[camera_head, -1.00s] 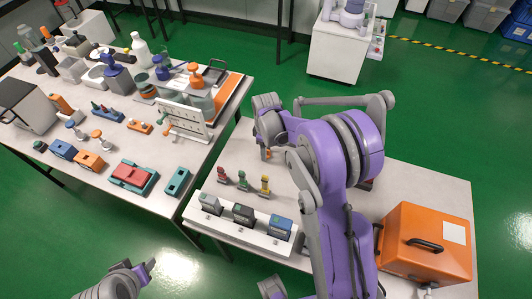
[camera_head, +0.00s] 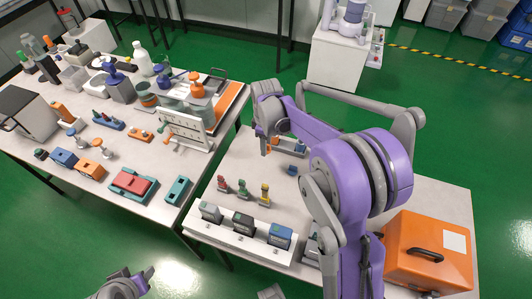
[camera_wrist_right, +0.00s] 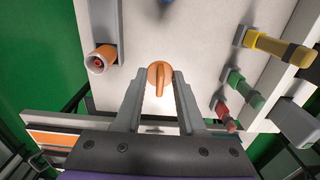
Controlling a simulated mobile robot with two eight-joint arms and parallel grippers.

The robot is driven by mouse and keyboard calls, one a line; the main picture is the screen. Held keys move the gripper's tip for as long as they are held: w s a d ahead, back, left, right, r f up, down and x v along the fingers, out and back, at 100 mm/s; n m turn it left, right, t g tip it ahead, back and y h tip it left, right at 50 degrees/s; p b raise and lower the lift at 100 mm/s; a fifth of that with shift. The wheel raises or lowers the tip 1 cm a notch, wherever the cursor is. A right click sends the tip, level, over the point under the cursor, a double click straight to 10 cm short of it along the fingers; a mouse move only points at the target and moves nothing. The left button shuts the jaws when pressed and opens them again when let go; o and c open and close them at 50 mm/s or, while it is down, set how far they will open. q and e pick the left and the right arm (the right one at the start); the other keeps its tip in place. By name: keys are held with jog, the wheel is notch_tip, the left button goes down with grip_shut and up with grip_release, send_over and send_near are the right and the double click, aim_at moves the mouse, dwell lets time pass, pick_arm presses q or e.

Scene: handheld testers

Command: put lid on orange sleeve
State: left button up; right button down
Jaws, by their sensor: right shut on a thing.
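My right gripper (camera_wrist_right: 155,100) is shut on a small orange lid (camera_wrist_right: 158,78) with a raised handle and holds it between its fingertips. In the head view, the right gripper (camera_head: 266,148) is over the near table, and its fingertips are small and partly hidden. The orange sleeve (camera_wrist_right: 98,60) is a short tube with an open end, set in a grey holder, left of the lid and apart from it in the wrist view. My left gripper (camera_head: 136,283) is low at the left of the head view, off the tables; its jaw opening is unclear.
Red, green and yellow pieces (camera_head: 243,188) stand near a white rack (camera_head: 235,240) of several testers. An orange case (camera_head: 425,250) stands at the right. A crowded second table (camera_head: 150,160) lies left. A white board (camera_head: 187,127) stands at its edge.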

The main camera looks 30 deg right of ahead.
jog(key=w+d+r, duration=0.1)
jog(key=w+d, duration=0.1)
jog(key=w+d+r+p, duration=0.1)
jog(key=w+d+r, duration=0.1)
jog(key=w+d+r+p, duration=0.1)
jog(key=w+d, duration=0.1)
jog(key=shift+w+d+r, duration=0.1)
jog(key=shift+d+r, duration=0.2)
jog(key=shift+d, duration=0.1)
jog(key=shift+s+f, duration=0.2)
jog(key=shift+f, duration=0.55)
pick_arm(q)
jog(key=shift+f+b, duration=0.2)
jog(key=shift+b, duration=0.95)
pick_arm(e)
jog(key=shift+f, duration=1.7)
pick_arm(q)
jog(key=shift+s+f+b, duration=0.2)
jog(key=shift+f+b, duration=0.25)
jog(key=shift+f, duration=0.05)
pick_arm(e)
jog(key=shift+f, duration=0.5)
jog(key=shift+c, duration=2.1)
grip_release()
